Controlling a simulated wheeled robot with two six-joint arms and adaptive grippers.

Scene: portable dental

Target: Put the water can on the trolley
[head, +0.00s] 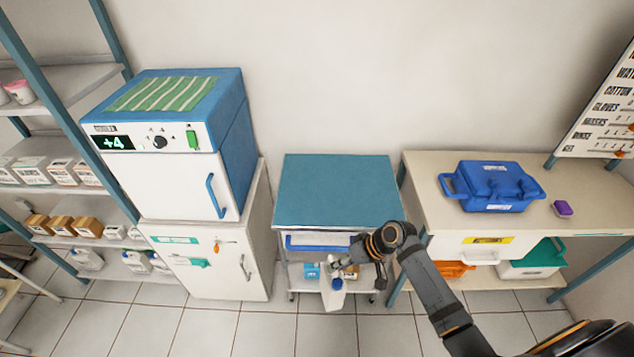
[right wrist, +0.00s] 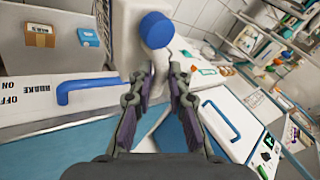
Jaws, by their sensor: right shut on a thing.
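The water can (head: 333,299) is white with a blue cap and hangs in front of the trolley, below the level of its top. My right gripper (head: 346,271) is shut on the can near its cap. In the right wrist view the can (right wrist: 130,30) and its blue cap show just beyond the fingers (right wrist: 158,75). The trolley (head: 338,190) has a bare blue top, a blue handle on its front and a lower shelf with a few small items. Some of that shelf is hidden behind the can and gripper. My left gripper is not in view.
A white cabinet with a blue-and-white oven (head: 232,140) on it stands left of the trolley. A cream bench (head: 430,190) with a blue case (head: 492,186) and a purple block (head: 563,208) stands close on the right. The trolley top is clear.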

